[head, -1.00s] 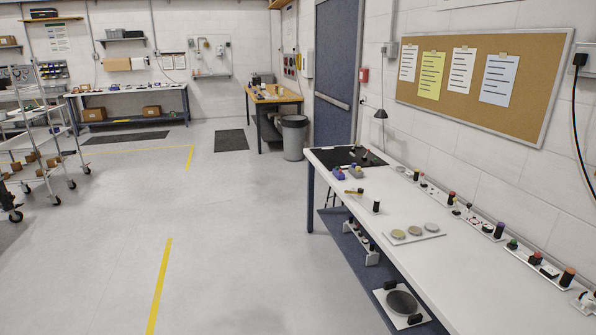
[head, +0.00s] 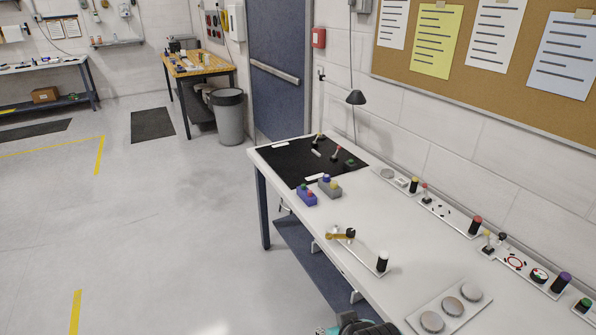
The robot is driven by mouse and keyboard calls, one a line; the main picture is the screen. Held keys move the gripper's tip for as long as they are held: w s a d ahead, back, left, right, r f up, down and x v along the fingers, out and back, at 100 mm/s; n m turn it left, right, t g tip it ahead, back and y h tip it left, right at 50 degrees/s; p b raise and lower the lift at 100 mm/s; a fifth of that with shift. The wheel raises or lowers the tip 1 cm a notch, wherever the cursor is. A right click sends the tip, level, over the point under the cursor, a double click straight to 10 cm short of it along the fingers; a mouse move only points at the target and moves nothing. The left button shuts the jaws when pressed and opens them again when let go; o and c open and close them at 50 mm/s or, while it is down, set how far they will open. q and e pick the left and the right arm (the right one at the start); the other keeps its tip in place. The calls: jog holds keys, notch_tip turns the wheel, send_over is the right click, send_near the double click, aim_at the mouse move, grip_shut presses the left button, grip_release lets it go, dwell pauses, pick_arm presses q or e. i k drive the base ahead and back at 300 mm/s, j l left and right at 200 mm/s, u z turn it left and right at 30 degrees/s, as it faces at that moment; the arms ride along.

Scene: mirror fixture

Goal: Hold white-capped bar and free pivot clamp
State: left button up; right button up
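A black upright bar with a white cap (head: 382,262) stands at the right end of a narrow white plate (head: 362,256) on the workbench. No gripper fingers show. A dark and teal part of mine (head: 356,325) enters at the bottom edge, below the plate and clear of it; I cannot tell which arm it belongs to.
Blue and grey button boxes (head: 318,191) stand beyond, by a black mat (head: 295,163). Several fixtures line the wall side. Bare white benchtop (head: 400,220) lies between. Open floor is left.

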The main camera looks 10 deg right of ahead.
aim_at(351, 233)
jog(key=i+j+z, duration=0.1)
jog(key=i+z, duration=0.25)
jog(key=i, duration=0.2)
jog(key=i+j+z, duration=0.35)
jog(key=i, duration=0.15)
jog(key=i+j+z, duration=0.35)
jog(key=i+z, duration=0.15)
jog(key=z, duration=0.8)
jog(key=k+z, duration=0.2)
jog(key=z, duration=0.15)
